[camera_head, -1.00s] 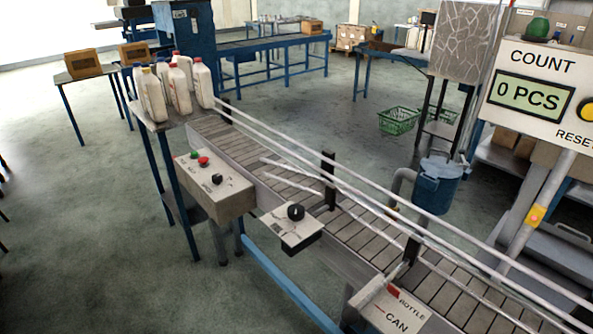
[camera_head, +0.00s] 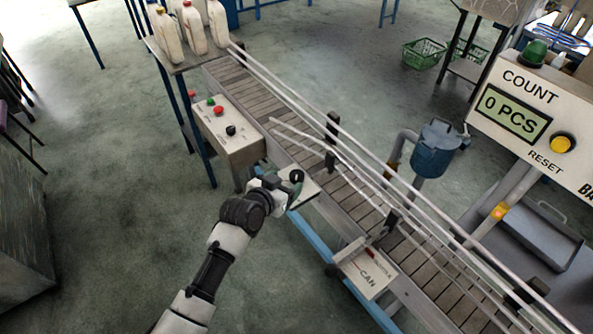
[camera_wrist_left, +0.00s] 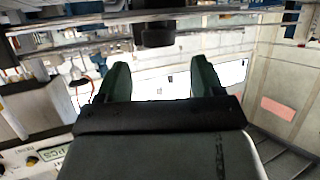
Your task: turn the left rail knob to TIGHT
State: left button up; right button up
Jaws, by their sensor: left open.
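The left rail knob (camera_head: 297,175) is a black knob on a small white plate (camera_head: 304,190) at the near side of the conveyor. My left gripper (camera_head: 291,189) is right at this plate, partly covering the knob and the plate's markings. In the left wrist view its two dark green fingers (camera_wrist_left: 160,80) are spread apart with nothing between them. A dark cylinder (camera_wrist_left: 157,33), which looks like the knob, shows beyond the fingertips, roughly centred on the gap. I cannot read where the knob points. My right gripper is not in view.
The conveyor (camera_head: 350,199) with its guide rails runs diagonally behind the knob. A control box (camera_head: 226,130) with buttons is to the left, and a BOTTLE/CAN plate (camera_head: 366,275) is to the right. White bottles (camera_head: 168,38) stand at the far end. Open floor lies in front.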

aim_at(296, 175)
pick_arm(q)
jog(key=shift+x, duration=3.4)
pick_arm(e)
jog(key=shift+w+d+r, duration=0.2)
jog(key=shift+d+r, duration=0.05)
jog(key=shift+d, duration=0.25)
